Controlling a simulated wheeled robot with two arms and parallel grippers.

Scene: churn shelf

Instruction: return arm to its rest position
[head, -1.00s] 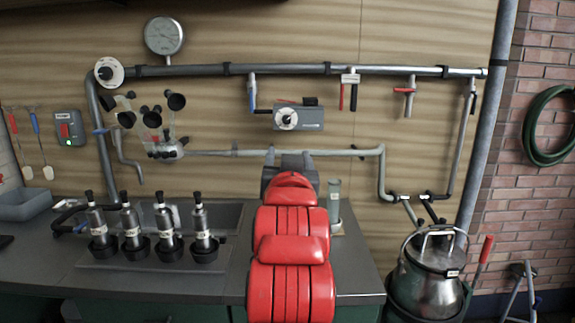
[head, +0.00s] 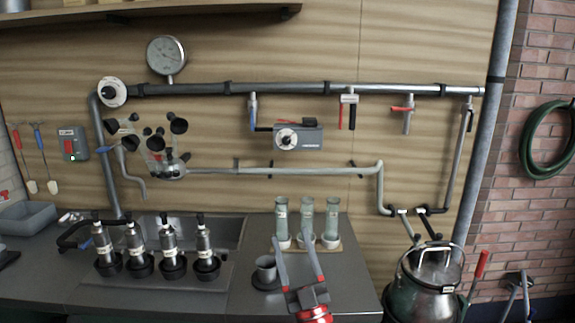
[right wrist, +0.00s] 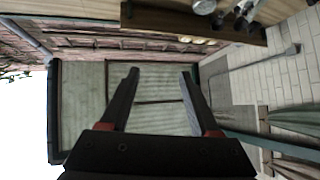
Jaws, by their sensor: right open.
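My right gripper (head: 291,234) shows at the bottom middle of the head view, with its red wrist at the lower edge. Its two grey and red fingers are spread apart with nothing between them. It is in front of the counter, overlapping the view of the glass tubes and the cup. In the right wrist view the same gripper (right wrist: 158,74) has its two dark fingers apart and empty, with walls and a pale panel beyond. My left gripper is not in view.
Several glass tubes (head: 306,212) stand on the counter (head: 232,296), near a grey cup (head: 266,268). Several black-based cylinders (head: 168,247) stand left. A metal churn (head: 429,280) is at right. Pipes (head: 300,88) and a gauge (head: 166,56) are on the wall.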

